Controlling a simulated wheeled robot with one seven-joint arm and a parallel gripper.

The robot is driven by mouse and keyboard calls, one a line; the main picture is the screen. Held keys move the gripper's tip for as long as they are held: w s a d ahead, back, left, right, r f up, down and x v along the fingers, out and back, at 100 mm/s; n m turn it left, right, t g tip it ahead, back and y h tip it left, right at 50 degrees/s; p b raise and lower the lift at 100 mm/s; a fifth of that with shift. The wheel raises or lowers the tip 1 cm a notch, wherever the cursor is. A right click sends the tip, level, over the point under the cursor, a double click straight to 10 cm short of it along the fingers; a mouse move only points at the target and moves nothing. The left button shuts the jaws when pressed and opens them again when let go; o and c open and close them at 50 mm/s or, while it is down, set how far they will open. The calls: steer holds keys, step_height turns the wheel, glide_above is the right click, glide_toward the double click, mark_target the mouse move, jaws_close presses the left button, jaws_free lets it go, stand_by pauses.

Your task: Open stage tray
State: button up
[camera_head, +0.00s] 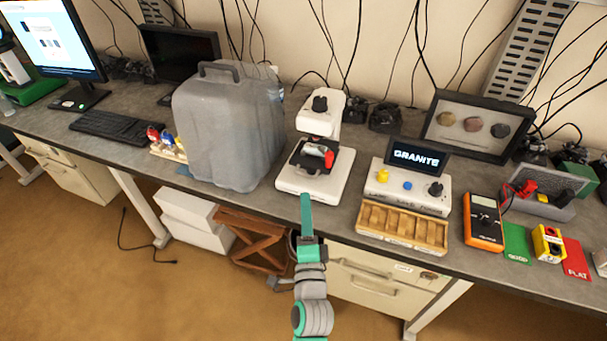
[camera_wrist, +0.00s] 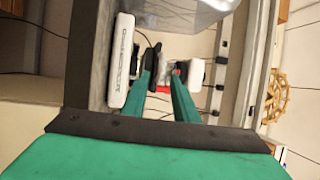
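The white microscope (camera_head: 330,115) stands on the bench near the middle in the head view, with a black stage (camera_head: 308,158) carrying a red part (camera_head: 329,159). I take this stage to be the stage tray. In the wrist view the microscope's white lettered base (camera_wrist: 121,62) is at left, and the black stage part (camera_wrist: 152,56) and a red piece (camera_wrist: 182,92) lie beyond the fingers. My gripper (camera_head: 306,200) is in front of the microscope's base. In the wrist view my gripper (camera_wrist: 163,78) has its green fingers apart, with nothing clearly held. Whether they touch the stage cannot be told.
A device with a "GRANITE" screen (camera_head: 414,158) and a wooden sample tray (camera_head: 402,228) stand to the right. An orange multimeter (camera_head: 482,222) is farther right. Drawers (camera_head: 375,280) are below the bench.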

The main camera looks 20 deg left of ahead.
mark_target(305, 175)
steer(key=x, duration=1)
steer(key=shift+r, duration=0.1)
steer(key=shift+w, duration=0.4)
